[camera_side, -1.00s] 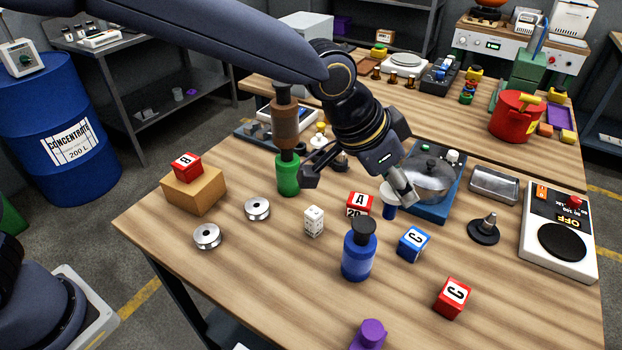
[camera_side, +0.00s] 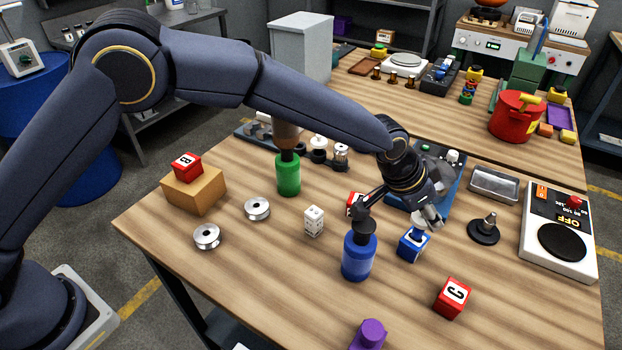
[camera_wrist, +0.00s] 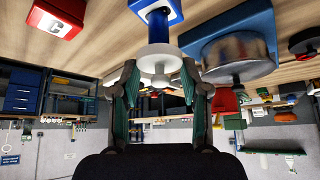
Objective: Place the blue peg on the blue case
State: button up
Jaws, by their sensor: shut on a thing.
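The blue peg (camera_wrist: 158,26) has a white flange and a white knob. My gripper (camera_wrist: 158,78) is shut on the peg at the knob. In the side view the peg (camera_side: 416,232) stands over the blue block marked C (camera_side: 412,247), which I take for the blue case. The block (camera_wrist: 168,10) also shows at the top edge of the wrist view, in line with the peg's far end. I cannot tell whether the peg touches it. My gripper (camera_side: 418,218) partly covers the peg in the side view.
A blue bottle (camera_side: 358,257) with a dark cap stands close left of the block; a dark gripper part overlaps its cap. The pot's blue base (camera_side: 450,197) is behind.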

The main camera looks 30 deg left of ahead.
jog(key=o, duration=1.3)
jog(key=shift+f, duration=0.15)
jog(key=shift+r, duration=0.25)
jog(key=v, duration=1.2)
jog(key=s+a+r+n+y, duration=0.15)
jog(key=a+r, duration=0.25)
jog(key=a, duration=0.5)
jog(key=s+a+r+n, duration=0.2)
jog(key=s+a+r, duration=0.15)
jog(key=a, duration=0.55)
jog(key=s+a+f+n+y, duration=0.1)
jog(key=s+a+n+y, duration=0.2)
jog(key=s+a, duration=1.4)
jog(key=s+n, duration=0.1)
jog(key=s, duration=0.1)
jog(key=shift+s+a+f+n+t, duration=0.2)
jog(key=shift+s+a+n+t, duration=0.1)
jog(key=shift+n, duration=0.05)
